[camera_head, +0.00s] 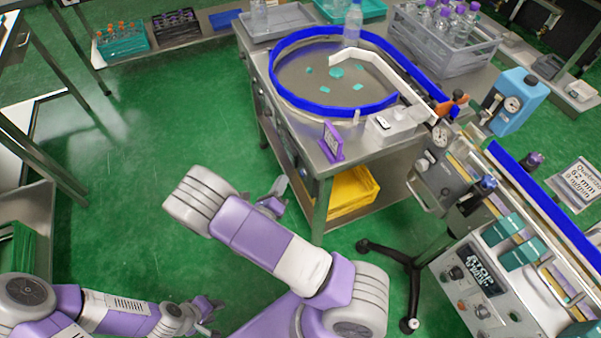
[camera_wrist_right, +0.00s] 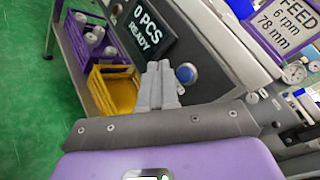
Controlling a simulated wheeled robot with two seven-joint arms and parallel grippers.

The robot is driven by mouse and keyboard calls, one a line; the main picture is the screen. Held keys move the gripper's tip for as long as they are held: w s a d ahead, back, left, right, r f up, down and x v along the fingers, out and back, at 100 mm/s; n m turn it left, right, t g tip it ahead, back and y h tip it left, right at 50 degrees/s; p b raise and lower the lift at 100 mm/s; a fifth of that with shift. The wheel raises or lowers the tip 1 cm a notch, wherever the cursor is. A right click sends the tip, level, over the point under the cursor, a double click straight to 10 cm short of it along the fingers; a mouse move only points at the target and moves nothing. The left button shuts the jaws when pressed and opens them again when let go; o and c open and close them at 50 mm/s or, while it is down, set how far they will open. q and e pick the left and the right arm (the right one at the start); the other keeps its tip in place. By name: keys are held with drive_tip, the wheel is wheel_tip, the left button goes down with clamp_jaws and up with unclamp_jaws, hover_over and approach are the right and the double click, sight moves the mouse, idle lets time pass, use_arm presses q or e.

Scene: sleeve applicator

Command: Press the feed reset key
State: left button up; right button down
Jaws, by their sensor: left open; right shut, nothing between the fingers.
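In the right wrist view a slanted grey panel carries a dark display (camera_wrist_right: 146,30) reading "0 PCS READY". A round blue button (camera_wrist_right: 186,73) in a pale ring sits on that panel below the display; I see no label naming it as the feed reset key. My right gripper (camera_wrist_right: 160,68) is shut and empty, its fingertips just left of the blue button in the picture; I cannot tell whether they touch the panel. In the head view this gripper (camera_head: 279,188) is beside the feeder table (camera_head: 320,168). My left gripper (camera_head: 212,309) is open and empty, low at the bottom left.
A purple-framed sign (camera_wrist_right: 283,22) reads "FEED 6 rpm 78 mm"; a gauge (camera_wrist_right: 293,72) is near it. A yellow crate (camera_head: 352,192) lies on the table's lower shelf. A blue-rimmed bowl (camera_head: 300,100) is on top. Green floor left of the table is clear.

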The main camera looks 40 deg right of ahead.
drive_tip(key=shift+w+a, duration=0.15)
drive_tip(key=shift+a, duration=0.5)
drive_tip(key=shift+w+a, duration=0.15)
drive_tip(key=shift+a, duration=0.45)
